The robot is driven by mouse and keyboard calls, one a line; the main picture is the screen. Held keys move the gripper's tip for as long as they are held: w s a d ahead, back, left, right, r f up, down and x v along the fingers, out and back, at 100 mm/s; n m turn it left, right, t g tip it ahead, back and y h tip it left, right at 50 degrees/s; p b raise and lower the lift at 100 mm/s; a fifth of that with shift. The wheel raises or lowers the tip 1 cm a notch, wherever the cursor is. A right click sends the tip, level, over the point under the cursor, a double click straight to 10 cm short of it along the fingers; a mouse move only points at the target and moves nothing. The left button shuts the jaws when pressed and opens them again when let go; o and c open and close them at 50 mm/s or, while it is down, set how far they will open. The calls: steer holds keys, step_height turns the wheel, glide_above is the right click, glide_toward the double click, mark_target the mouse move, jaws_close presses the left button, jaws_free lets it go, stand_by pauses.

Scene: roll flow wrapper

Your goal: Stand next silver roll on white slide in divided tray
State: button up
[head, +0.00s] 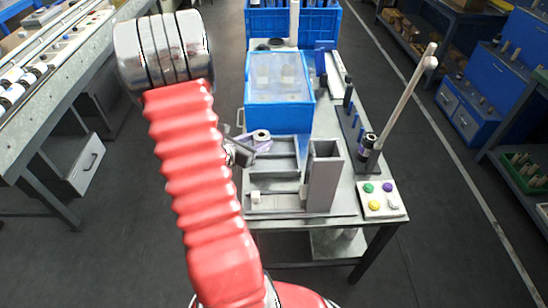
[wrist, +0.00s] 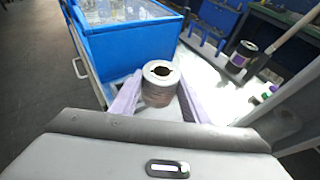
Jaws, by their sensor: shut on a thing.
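My gripper (wrist: 160,92) is shut on a silver roll (wrist: 158,84); its pale purple fingers lie on either side of the roll. The roll's open core faces up toward the wrist camera. In the head view the roll (head: 262,135) is at the back left of the grey divided tray (head: 276,214), near the blue bin. Whether it touches a surface below cannot be told. A small white piece (head: 255,197), possibly the white slide, sits in the tray's front left compartment. My arm covers the tray's left side.
A blue bin (head: 272,116) stands behind the tray. A tall grey open box (head: 323,178) rises at the tray's right. A pale slanted rod (head: 402,100) with a dark roll at its foot and a button panel (head: 381,212) are farther right.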

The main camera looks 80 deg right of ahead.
mark_target(259, 161)
stand_by(0.3)
steer(key=shift+f, duration=2.9)
steer(key=shift+f, duration=0.1)
steer(key=shift+f, duration=2)
steer(key=o, duration=1.2)
steer(key=shift+f, duration=0.1)
steer(key=shift+c, duration=0.2)
steer(key=v, duration=1.2)
